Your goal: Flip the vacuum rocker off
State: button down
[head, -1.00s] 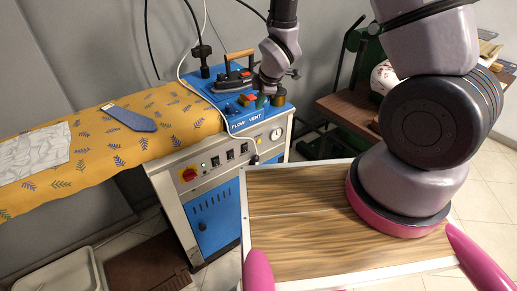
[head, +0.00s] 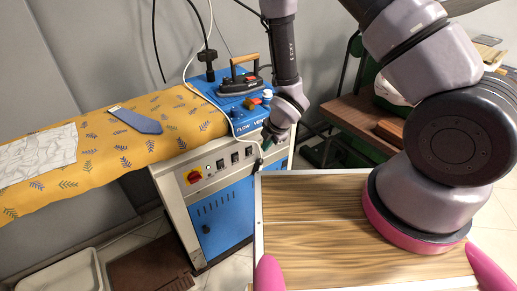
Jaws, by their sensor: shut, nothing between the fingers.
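The blue and white ironing machine's front panel (head: 222,174) carries several small black rocker switches in a row, among them one by the green lamp (head: 220,164) and one further right (head: 235,156). Their labels are too small to read, so I cannot tell which is the vacuum rocker or how any is set. My gripper (head: 265,146) is shut and empty, pointing down at the panel's right end, close to the rightmost rocker. I cannot tell whether it touches. My wrist hides the pressure gauge and part of the blue top.
A red and yellow knob (head: 193,176) sits left of the rockers. An iron (head: 240,79) stands on the blue top. The padded yellow board (head: 90,150) holds a tie (head: 137,121) and white cloth (head: 36,155). A wooden table (head: 362,122) stands right.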

aim_at(250, 149)
jog(key=shift+w+a+f, duration=0.75)
jog(key=shift+w+f, duration=0.35)
jog(key=shift+f, duration=0.25)
jog(key=shift+w+a+f, duration=0.75)
jog(key=shift+w+f, duration=0.35)
jog(key=shift+f, duration=0.25)
jog(key=shift+w+a+f, duration=0.75)
jog(key=shift+w+f, duration=0.35)
jog(key=shift+f, duration=0.25)
jog(key=shift+w+a+r, duration=0.15)
jog(key=shift+w+a, duration=0.05)
jog(key=shift+w, duration=0.15)
jog(key=shift+r, duration=0.1)
jog(key=shift+a+r, duration=0.1)
jog(key=shift+r, duration=0.65)
